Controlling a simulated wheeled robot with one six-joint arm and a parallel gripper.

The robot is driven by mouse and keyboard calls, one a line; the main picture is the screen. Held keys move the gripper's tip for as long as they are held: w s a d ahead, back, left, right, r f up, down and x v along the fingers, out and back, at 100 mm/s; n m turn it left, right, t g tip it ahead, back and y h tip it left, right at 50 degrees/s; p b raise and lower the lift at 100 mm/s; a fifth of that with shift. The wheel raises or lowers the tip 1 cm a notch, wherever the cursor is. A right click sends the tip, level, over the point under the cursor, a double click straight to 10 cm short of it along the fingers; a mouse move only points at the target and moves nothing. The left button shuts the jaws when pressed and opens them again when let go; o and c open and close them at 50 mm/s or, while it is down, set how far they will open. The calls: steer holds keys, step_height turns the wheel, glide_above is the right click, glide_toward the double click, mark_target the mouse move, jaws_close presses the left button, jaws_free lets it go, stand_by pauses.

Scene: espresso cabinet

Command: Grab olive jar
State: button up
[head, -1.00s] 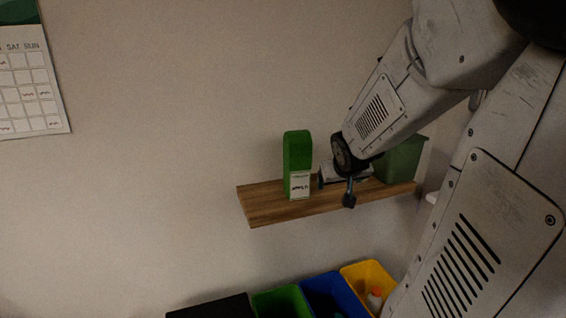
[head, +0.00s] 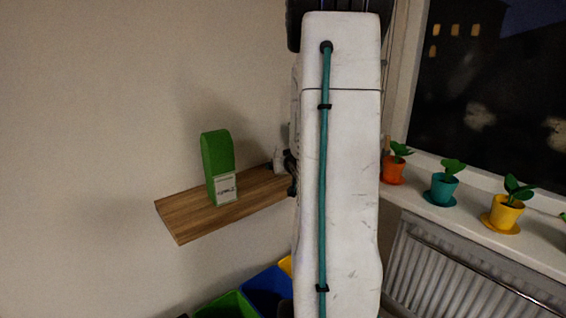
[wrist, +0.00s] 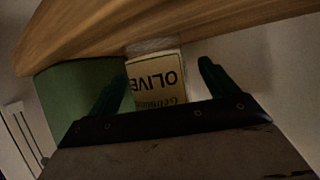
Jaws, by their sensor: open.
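The olive jar (wrist: 157,78) shows in the wrist view with a pale label reading "OLIVE", upside down in the picture. My gripper (wrist: 161,78) is open, with one dark green finger on each side of the jar. Gaps show between the fingers and the jar. In the head view my arm hides the jar and most of my gripper; only the left part of the shelf (head: 185,215) shows clearly.
A green box-like pack (head: 217,160) stands on the shelf. A green container (wrist: 75,100) is left of the jar in the wrist view. Green (head: 228,305) and blue (head: 268,290) bins are below. Potted plants (head: 443,188) line the windowsill above a radiator (head: 450,265).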

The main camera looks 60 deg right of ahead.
steer(key=shift+x, duration=0.85)
steer(key=c, duration=1.2)
steer(key=shift+r, duration=0.15)
